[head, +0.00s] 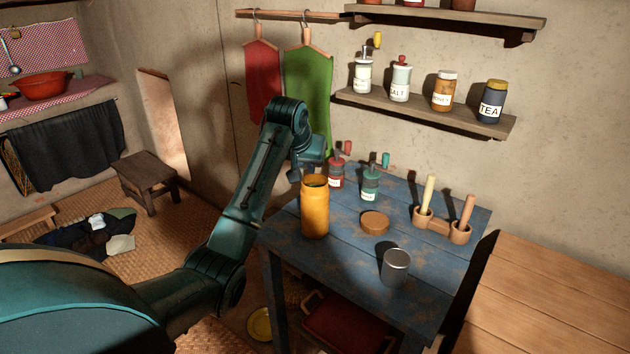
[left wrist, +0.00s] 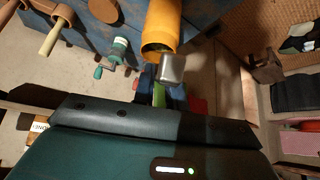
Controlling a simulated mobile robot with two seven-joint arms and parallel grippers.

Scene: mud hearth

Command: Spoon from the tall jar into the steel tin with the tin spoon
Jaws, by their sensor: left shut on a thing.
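The tall jar (head: 315,212) is orange-yellow and stands upright and open at the table's left side; it also shows in the left wrist view (left wrist: 162,22). The steel tin (head: 395,268) is a small grey cup, upright near the table's front edge. My left gripper (head: 310,169) is just above and behind the tall jar's mouth, shut, its fingertips mostly hidden. In the left wrist view a grey metal piece (left wrist: 173,69) overlaps the jar's mouth; it looks like part of the tin spoon. I cannot tell whether it is inside the jar. My right gripper is out of view.
A round brown lid (head: 375,222) lies between jar and tin. Red (head: 337,172) and green (head: 370,183) spice mills stand behind. A shelf (head: 425,112) with labelled jars hangs above. Bare tabletop surrounds the tin.

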